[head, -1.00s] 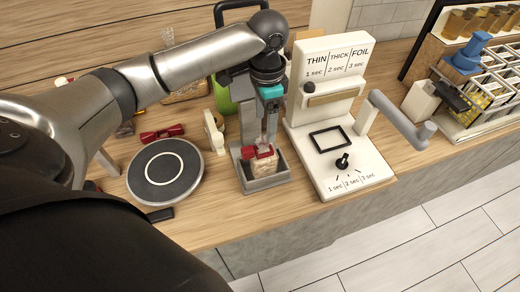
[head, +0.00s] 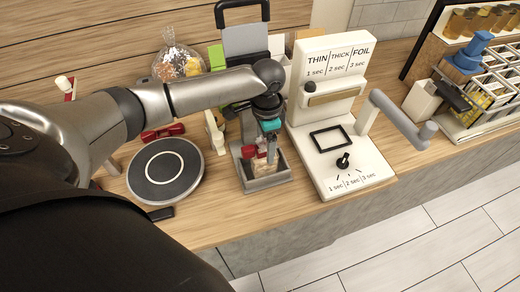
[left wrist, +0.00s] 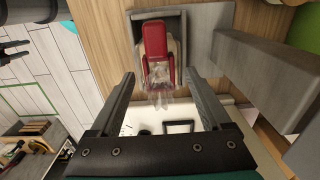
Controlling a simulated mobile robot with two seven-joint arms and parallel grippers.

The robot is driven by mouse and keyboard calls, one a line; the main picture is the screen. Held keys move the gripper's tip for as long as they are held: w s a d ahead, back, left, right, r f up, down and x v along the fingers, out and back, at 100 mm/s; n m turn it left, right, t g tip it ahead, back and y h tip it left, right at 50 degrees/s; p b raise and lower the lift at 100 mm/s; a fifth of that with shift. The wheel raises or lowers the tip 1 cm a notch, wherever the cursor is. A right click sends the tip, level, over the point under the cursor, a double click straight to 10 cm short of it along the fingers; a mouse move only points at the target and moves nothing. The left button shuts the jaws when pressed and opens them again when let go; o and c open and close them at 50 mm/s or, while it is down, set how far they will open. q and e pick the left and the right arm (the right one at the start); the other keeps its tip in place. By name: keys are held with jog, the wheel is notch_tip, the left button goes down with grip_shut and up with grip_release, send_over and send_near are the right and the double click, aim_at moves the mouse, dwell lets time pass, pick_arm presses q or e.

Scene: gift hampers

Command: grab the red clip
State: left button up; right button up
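A red clip (head: 248,150) sits on a small clear bag of light-brown contents (head: 262,168) in a grey tray-like stand (head: 270,182). The left wrist view shows the red clip (left wrist: 154,55) lengthwise over the bag, whose crinkled clear top (left wrist: 160,92) points toward my gripper. My left gripper (head: 270,150) is above the stand, pointing down. In the left wrist view its fingers (left wrist: 160,78) are wide apart, with the bag's top between them and the clip just beyond the tips. Dark prongs, apart, at that view's left edge look like my right gripper (left wrist: 14,50).
Another red clip (head: 163,131) lies behind a round dark scale (head: 165,172). A white sealer (head: 335,150) with a grey crank stands close on the right. A filled clear bag (head: 178,62) stands behind. The counter's front edge is near.

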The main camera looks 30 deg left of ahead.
pick_arm(q)
grip_shut()
dwell(0.5)
jog(key=shift+r, duration=0.15)
